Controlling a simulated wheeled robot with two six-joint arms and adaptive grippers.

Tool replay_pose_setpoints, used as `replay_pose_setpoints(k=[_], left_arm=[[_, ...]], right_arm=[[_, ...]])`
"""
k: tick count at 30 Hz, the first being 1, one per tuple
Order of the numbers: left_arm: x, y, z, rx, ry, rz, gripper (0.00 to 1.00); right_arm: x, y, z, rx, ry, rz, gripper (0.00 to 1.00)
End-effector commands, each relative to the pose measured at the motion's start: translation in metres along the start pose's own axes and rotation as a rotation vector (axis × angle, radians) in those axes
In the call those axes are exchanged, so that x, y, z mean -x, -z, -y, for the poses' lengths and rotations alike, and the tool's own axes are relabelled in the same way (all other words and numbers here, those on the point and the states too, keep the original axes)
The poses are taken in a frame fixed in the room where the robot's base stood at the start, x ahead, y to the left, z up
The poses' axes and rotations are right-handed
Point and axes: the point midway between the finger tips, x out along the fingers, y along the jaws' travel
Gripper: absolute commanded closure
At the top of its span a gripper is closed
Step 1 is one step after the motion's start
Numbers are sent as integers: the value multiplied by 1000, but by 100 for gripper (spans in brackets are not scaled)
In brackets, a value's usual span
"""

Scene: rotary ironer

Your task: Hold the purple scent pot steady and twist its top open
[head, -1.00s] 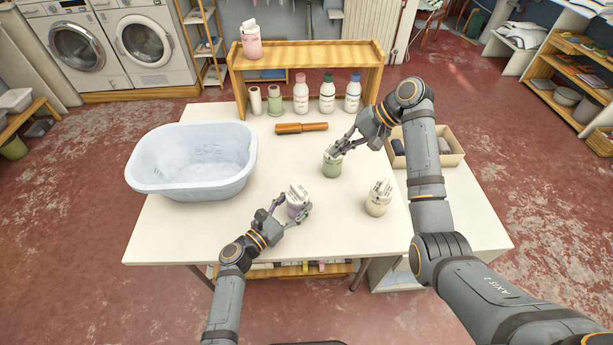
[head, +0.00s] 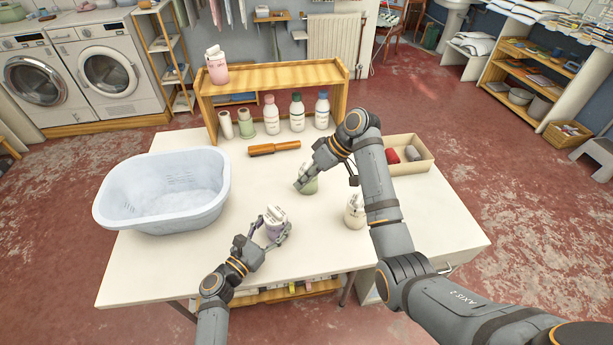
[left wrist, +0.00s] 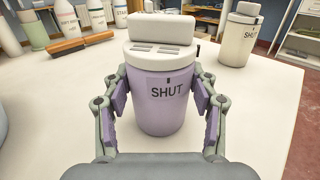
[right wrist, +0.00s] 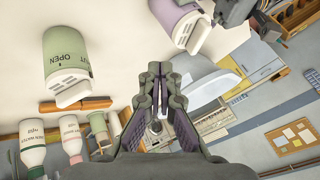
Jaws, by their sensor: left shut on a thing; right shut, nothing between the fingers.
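The purple scent pot (head: 272,232) stands upright near the table's front, with a pale top. In the left wrist view the pot (left wrist: 165,100) shows the word SHUT under a dark mark below the top. My left gripper (head: 271,229) is shut on its body, one finger pad on each side. My right gripper (head: 301,189) is shut and empty, beyond the purple pot and in front of the green pot (head: 310,186). In the right wrist view its closed fingers (right wrist: 160,75) are apart from the purple pot (right wrist: 178,15) and the green pot (right wrist: 68,55).
A cream pot (head: 354,214) stands to the right. A pale blue tub (head: 150,210) fills the table's left. A wooden-handled tool (head: 274,147), several bottles and a wooden shelf (head: 280,75) are behind. An open box (head: 418,165) sits at right.

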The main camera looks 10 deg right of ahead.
Motion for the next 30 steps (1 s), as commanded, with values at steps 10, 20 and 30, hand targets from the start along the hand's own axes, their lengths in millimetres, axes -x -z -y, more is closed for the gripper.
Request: replay_pose_setpoints(k=[10,20,30], left_arm=[[0,0,0,0,0,0,79],[0,0,0,0,0,0,79],[0,0,0,0,0,0,79]], right_arm=[[-59,0,19,0,3,-2,100],[-68,0,35,-1,0,-1,100],[-72,2,42,-1,1,-1,100]])
